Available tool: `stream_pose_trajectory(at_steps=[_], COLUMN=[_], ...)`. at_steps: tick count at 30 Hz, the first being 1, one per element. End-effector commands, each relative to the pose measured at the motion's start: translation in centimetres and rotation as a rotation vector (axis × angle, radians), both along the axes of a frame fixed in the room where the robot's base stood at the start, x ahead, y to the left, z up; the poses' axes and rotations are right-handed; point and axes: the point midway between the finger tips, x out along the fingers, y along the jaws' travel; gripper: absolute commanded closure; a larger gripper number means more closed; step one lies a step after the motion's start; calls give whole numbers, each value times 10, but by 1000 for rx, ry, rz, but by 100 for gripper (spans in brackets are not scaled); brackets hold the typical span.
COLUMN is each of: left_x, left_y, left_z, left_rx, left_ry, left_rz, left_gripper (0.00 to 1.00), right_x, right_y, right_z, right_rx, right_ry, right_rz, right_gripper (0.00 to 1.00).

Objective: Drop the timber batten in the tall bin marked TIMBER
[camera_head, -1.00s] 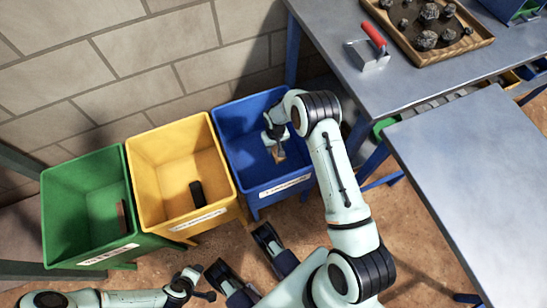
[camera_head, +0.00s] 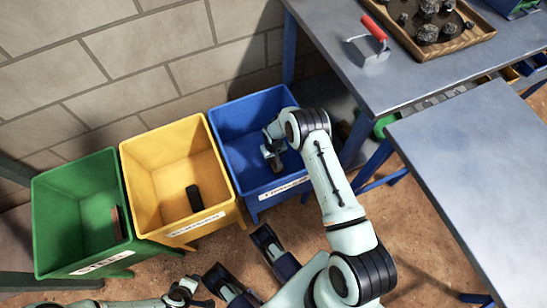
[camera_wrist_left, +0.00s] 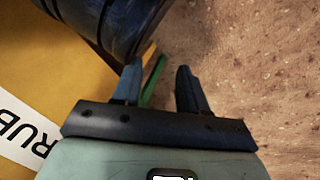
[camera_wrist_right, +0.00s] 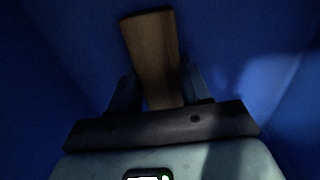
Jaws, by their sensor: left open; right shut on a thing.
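The timber batten (camera_wrist_right: 152,50) is a brown wooden strip. My right gripper (camera_wrist_right: 155,88) is shut on its near end, and its far end points away from the fingers. In the head view my right gripper (camera_head: 275,163) is inside the blue bin (camera_head: 233,163), below its rim, with blue walls around it. The bin's front label is partly legible and seems to read TIMBER. The batten is hard to make out in the head view. My left gripper (camera_wrist_left: 158,75) is open and empty, beside the yellow bin's label.
The yellow bin (camera_head: 143,194), marked RUBBER, holds a dark block (camera_head: 195,198). The green bin (camera_head: 55,225), marked STEEL, holds a brownish piece (camera_head: 117,224). A metal table (camera_head: 345,52) at right carries a red-handled tool (camera_head: 372,40) and a wooden tray (camera_head: 447,53) of rocks.

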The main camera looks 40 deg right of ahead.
Motion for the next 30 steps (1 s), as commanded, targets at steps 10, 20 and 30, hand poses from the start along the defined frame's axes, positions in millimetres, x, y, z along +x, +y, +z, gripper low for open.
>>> stream_pose_trajectory(at_steps=[10,20,30], left_x=[-5,0,10], left_y=[0,0,-10], left_z=[-4,1,32], left_rx=[-1,0,-12], left_ry=[15,0,-46], left_rz=[0,0,-16], left_gripper=[57,57,57], right_x=[0,0,1], right_y=[0,0,0], right_z=[-2,2,72], right_rx=[0,0,-1], right_ry=[0,0,-4], right_rz=[0,0,1], right_gripper=[27,27,27])
